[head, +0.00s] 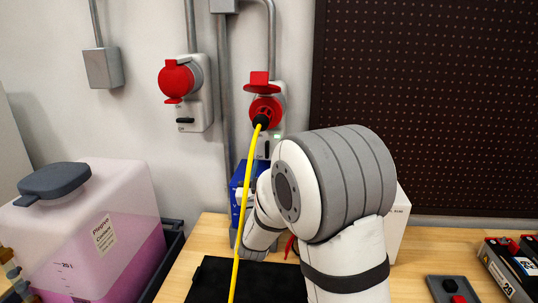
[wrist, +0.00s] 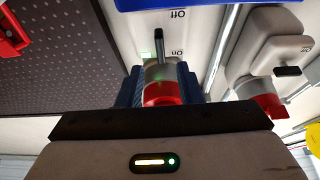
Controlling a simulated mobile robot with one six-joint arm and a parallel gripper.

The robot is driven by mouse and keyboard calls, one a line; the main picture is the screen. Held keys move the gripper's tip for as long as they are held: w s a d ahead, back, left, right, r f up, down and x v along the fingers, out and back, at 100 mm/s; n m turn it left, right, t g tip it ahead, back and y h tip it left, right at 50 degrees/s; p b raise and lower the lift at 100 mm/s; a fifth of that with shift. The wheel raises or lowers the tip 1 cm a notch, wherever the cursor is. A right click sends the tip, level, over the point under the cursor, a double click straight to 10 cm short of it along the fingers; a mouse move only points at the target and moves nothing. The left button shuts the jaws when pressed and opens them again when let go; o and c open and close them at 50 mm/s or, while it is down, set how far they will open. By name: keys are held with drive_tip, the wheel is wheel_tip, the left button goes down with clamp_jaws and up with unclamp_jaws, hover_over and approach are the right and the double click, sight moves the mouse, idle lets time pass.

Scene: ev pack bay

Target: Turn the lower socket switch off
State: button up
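The lower socket (head: 280,97) is on the wall in the head view, its red lid raised and a black plug (head: 261,121) with a yellow cable in it. Its dark switch (head: 267,150) stands vertical, beside a lit green lamp (head: 278,137). The wrist view is upside down; there the switch (wrist: 160,46) is also upright, between the marks "On" and "Off". My gripper (wrist: 160,78) shows two dark blue fingers, apart, with the grey and red socket body seen between them. The switch appears just beyond the fingertips; contact cannot be told. My arm hides the gripper in the head view.
Another red socket (head: 196,95) with a horizontal black switch is to the left. The yellow cable (head: 243,205) hangs down beside my arm. A blue box (head: 237,178) is below the socket. A pink-filled container (head: 93,245) stands at left, a pegboard (head: 430,100) at right.

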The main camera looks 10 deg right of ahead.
drive_tip(key=p+x, duration=0.1)
drive_tip(key=x, duration=0.4)
drive_tip(key=shift+w+d+r, duration=0.1)
drive_tip(key=shift+w, duration=0.15)
drive_tip(key=shift+c, duration=0.5)
